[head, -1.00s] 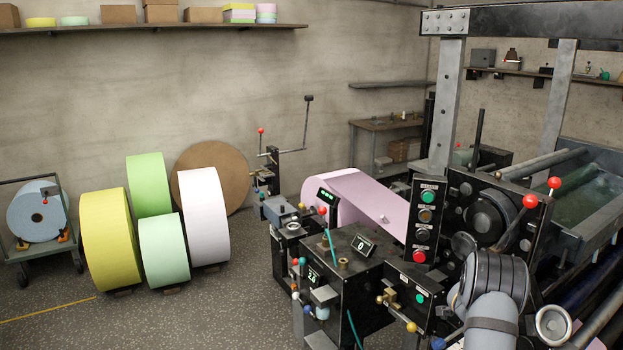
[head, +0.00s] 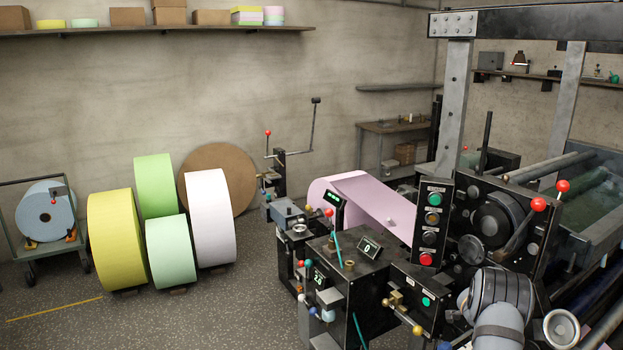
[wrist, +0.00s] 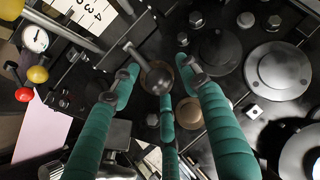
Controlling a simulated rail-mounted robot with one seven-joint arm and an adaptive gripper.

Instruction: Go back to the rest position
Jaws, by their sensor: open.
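My gripper (wrist: 158,85) shows in the wrist view with teal ribbed fingers spread apart, so it is open. A dark ball-ended lever (wrist: 157,76) shows between the fingertips; I cannot tell whether they touch it. Nothing is clearly held. In the head view, part of my grey arm (head: 498,318) is at the lower right, in front of the black machine (head: 380,255).
The machine carries a pink web (head: 375,205), a button panel (head: 432,222) and red-knobbed levers (head: 538,205). Yellow (head: 115,240), green (head: 155,185), mint (head: 171,250) and white (head: 210,218) rolls stand by the wall. A cart (head: 45,225) holds a blue roll. Floor (head: 220,310) before them is clear.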

